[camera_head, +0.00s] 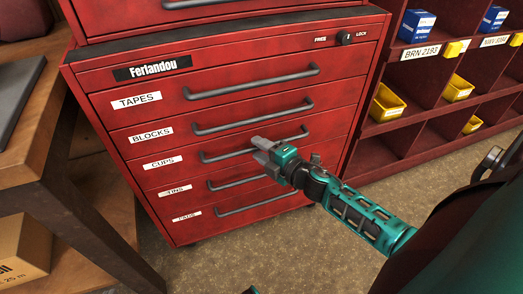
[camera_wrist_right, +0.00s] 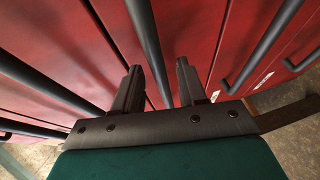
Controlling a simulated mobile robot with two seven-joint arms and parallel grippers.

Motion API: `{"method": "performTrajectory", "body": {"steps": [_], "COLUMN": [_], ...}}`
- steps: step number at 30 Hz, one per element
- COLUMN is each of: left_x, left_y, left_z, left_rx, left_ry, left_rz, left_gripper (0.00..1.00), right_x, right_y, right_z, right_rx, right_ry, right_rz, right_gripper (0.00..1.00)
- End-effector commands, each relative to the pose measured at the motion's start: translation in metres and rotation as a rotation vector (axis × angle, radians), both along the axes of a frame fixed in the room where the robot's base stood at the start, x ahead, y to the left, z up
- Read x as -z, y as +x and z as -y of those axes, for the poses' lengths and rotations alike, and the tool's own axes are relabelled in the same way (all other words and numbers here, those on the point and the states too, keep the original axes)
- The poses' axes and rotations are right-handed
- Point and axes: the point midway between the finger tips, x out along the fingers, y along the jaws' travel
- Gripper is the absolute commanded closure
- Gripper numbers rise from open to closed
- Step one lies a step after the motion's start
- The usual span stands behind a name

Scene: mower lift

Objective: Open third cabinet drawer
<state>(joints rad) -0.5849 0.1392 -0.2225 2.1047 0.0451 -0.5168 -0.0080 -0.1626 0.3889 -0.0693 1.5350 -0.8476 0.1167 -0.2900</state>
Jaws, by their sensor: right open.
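The red cabinet (camera_head: 145,98) has several labelled drawers, all lying flush. The third one down, the CUPS drawer (camera_head: 178,175), has a dark bar handle (camera_head: 222,157). My right gripper (camera_head: 262,148) is at the middle of this handle, open, hiding part of the bar. In the right wrist view, a dark bar handle (camera_wrist_right: 147,35) runs between the two open fingers (camera_wrist_right: 158,85). Whether a finger touches it I cannot tell.
More drawer handles lie close above (camera_head: 250,118) and below (camera_head: 235,181). A wooden bench (camera_head: 45,150) stands at the left, with a cardboard box (camera_head: 22,250) under it. A red shelf with yellow bins (camera_head: 387,103) stands at the right. The floor in front is clear.

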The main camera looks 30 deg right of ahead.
Motion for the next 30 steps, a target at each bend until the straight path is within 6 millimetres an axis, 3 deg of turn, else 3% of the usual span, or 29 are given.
{"method": "performTrajectory", "body": {"steps": [5, 18, 30], "left_x": [0.0004, 0.0024, 0.0026], "left_y": [-0.0003, -0.0011, -0.001], "left_z": [0.0, -0.0014, -0.0017], "left_rx": [0.001, 0.004, 0.004], "left_ry": [0.001, 0.007, 0.009], "left_rz": [-0.002, -0.004, -0.005], "left_gripper": [1.0, 1.0, 1.0], "right_x": [0.0, 0.0, 0.0], "right_y": [-0.0001, -0.0004, -0.0004], "right_z": [0.0, 0.0, -0.0001], "right_rx": [0.0, 0.0, -0.001], "right_ry": [0.0, 0.0, 0.001], "right_rz": [0.0, 0.0, 0.0], "right_gripper": [0.59, 1.0, 1.0]}}
